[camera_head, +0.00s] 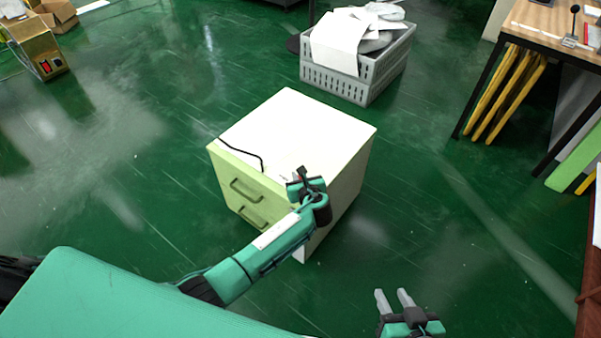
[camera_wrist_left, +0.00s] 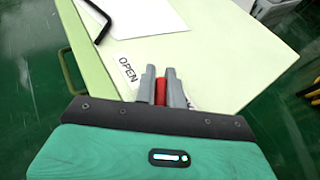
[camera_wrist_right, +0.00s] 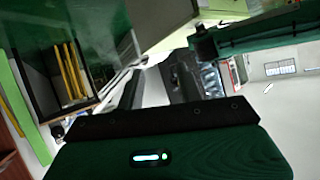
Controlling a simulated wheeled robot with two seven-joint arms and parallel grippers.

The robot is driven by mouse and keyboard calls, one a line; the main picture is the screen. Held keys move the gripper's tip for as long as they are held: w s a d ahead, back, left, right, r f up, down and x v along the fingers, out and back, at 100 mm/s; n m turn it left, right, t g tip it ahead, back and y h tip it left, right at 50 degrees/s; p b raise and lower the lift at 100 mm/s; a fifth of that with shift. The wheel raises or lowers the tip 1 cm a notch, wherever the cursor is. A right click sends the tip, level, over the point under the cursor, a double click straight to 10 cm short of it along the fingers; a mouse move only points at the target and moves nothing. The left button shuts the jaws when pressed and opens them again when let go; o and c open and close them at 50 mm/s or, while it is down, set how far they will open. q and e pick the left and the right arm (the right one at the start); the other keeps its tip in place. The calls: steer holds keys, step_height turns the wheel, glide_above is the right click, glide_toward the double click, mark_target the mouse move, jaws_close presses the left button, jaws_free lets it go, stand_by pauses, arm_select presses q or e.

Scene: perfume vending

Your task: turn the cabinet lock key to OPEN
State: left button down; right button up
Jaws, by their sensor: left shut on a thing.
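The pale green cabinet (camera_head: 290,130) stands on the floor with two drawer handles on its front. My left gripper (camera_head: 300,180) is over the near right part of its top. In the left wrist view its fingers (camera_wrist_left: 160,88) are shut on a red key (camera_wrist_left: 161,92), of which only a strip shows between them. A label reading OPEN (camera_wrist_left: 127,70) lies just left of the fingers. The lock itself is hidden by the gripper. My right gripper (camera_head: 394,299) is apart from the cabinet, with its fingers spread and nothing between them.
A black cable or hook (camera_head: 245,155) and a white sheet (camera_wrist_left: 145,18) lie on the cabinet top. A grey crate (camera_head: 360,75) of paper stands behind. A table (camera_head: 560,25) is at the right.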

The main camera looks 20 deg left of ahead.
arm_select(q)
steer(key=shift+n+g+y+p, duration=0.3)
steer(key=shift+n+g+y, duration=0.4)
steer(key=shift+n+y, duration=0.15)
steer(key=shift+s+a+n+g+y, duration=0.1)
steer(key=shift+n+g+y, duration=0.3)
steer(key=shift+n, duration=0.15)
steer(key=shift+s+a+n+g+y, duration=0.1)
steer(key=shift+n+g+y, duration=0.45)
steer(key=shift+n+g, duration=0.2)
steer(key=shift+s+a+n+g+y, duration=0.1)
steer(key=shift+n+g+y, duration=0.5)
steer(key=shift+n+g, duration=0.3)
steer(key=shift+s+n+g, duration=0.1)
steer(key=shift+n+g, duration=0.45)
arm_select(e)
steer(key=shift+d+g+h, duration=0.3)
steer(key=shift+d, duration=0.15)
arm_select(q)
steer(key=shift+a, duration=0.1)
arm_select(e)
steer(key=shift+s, duration=0.1)
arm_select(q)
steer(key=c, duration=1.5)
jaws_free()
arm_select(e)
steer(key=shift+f, duration=0.1)
